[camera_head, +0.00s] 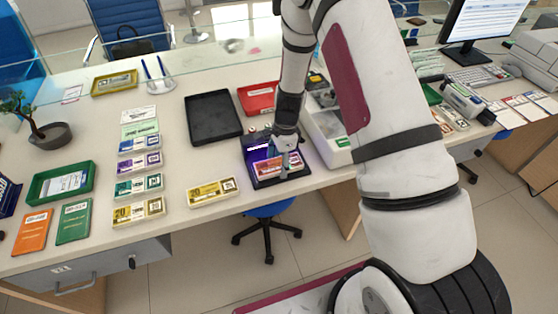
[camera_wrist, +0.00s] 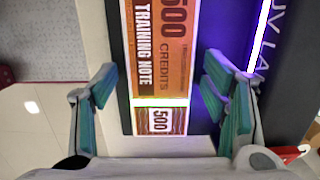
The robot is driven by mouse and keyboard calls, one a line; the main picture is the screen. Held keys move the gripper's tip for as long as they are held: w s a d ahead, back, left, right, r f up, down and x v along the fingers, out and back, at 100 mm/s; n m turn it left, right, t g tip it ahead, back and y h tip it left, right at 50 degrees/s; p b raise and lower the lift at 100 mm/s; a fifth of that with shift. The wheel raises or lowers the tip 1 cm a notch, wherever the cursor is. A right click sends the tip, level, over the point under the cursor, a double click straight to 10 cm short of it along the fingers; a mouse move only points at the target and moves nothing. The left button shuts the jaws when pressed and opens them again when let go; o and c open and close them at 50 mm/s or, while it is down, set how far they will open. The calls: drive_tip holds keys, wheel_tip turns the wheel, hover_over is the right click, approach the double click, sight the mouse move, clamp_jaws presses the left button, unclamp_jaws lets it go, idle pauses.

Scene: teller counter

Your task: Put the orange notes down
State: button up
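The orange notes (camera_head: 268,168) lie flat on the dark UV lamp unit (camera_head: 251,147), which glows purple, near the counter's front edge. In the wrist view the orange notes (camera_wrist: 158,50) read "500 CREDITS TRAINING NOTE" and a pale band crosses them. My gripper (camera_head: 284,164) is over the right part of the notes. In the wrist view my gripper (camera_wrist: 163,103) is open, with one teal finger on each side of the notes and a gap on both sides. The lamp's lettering (camera_wrist: 287,45) is partly cut off at the right. My arm hides part of the counter behind.
A yellow note bundle (camera_head: 212,192) lies left of the lamp. Several bundles form a column further left. An empty black tray (camera_head: 213,118) and a red tray (camera_head: 257,98) stand behind. A white machine (camera_head: 328,128) stands close on the right. Bare counter lies left of the black tray.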

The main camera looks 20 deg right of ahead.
drive_tip(key=s+r+n+t, duration=0.1)
drive_tip(key=s+r+n, duration=0.1)
drive_tip(key=r, duration=1)
drive_tip(key=s+r+n, duration=0.2)
drive_tip(key=r, duration=0.9)
drive_tip(key=s+r+n+t, duration=0.2)
drive_tip(key=s+r+n, duration=0.5)
drive_tip(key=s, duration=0.4)
drive_tip(key=s+r+n+t+h, duration=0.1)
drive_tip(key=s+r+n+t, duration=0.1)
drive_tip(key=s+r+n, duration=0.5)
drive_tip(key=s+r+b, duration=0.1)
drive_tip(key=s, duration=0.3)
drive_tip(key=shift+s+d, duration=0.15)
drive_tip(key=shift+s, duration=0.05)
